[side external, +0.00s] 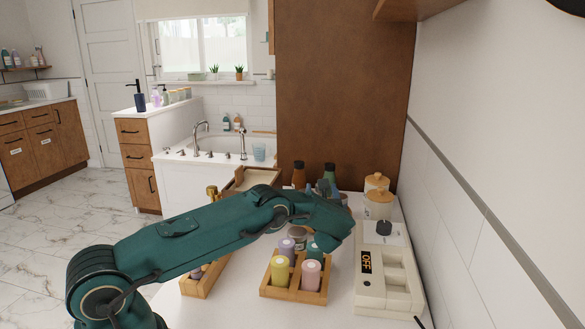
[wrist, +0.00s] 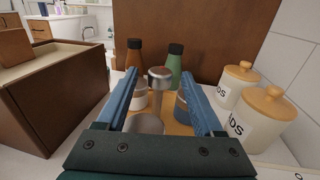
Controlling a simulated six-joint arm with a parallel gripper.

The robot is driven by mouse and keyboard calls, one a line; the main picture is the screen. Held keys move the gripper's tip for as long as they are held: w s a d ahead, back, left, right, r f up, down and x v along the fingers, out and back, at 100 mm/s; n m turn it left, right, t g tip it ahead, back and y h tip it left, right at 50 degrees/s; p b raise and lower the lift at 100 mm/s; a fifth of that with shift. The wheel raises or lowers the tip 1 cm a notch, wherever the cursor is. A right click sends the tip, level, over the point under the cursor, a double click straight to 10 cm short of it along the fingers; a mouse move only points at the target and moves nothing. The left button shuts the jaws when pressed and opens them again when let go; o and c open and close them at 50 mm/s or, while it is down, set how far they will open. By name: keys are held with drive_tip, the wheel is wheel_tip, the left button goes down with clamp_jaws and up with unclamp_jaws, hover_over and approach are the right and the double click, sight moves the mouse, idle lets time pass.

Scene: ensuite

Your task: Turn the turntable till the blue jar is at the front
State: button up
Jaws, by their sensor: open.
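The turntable (wrist: 174,126) is a tan wooden disc in the wrist view, with a metal post and round knob (wrist: 160,76) rising from it. The blue jar (wrist: 181,103) stands on its right side, partly hidden by my right finger. A white-and-grey jar (wrist: 139,98) stands at the left, beside my left finger. A grey metallic round top (wrist: 146,124) shows nearest the gripper, its lower part hidden. My gripper (wrist: 161,84) is open, its blue fingers either side of the knob in the picture; I cannot tell whether they touch it. In the side view my arm hides most of the turntable.
A brown bottle (wrist: 134,55) and a green bottle (wrist: 174,62) stand behind. Two white canisters with wooden lids (wrist: 262,123) are close at the right. A brown open box (wrist: 52,98) is at the left. A wooden tray of bottles (side external: 290,293) and a white device (side external: 385,283) are nearby.

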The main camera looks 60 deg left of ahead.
clamp_jaws()
idle(1.4)
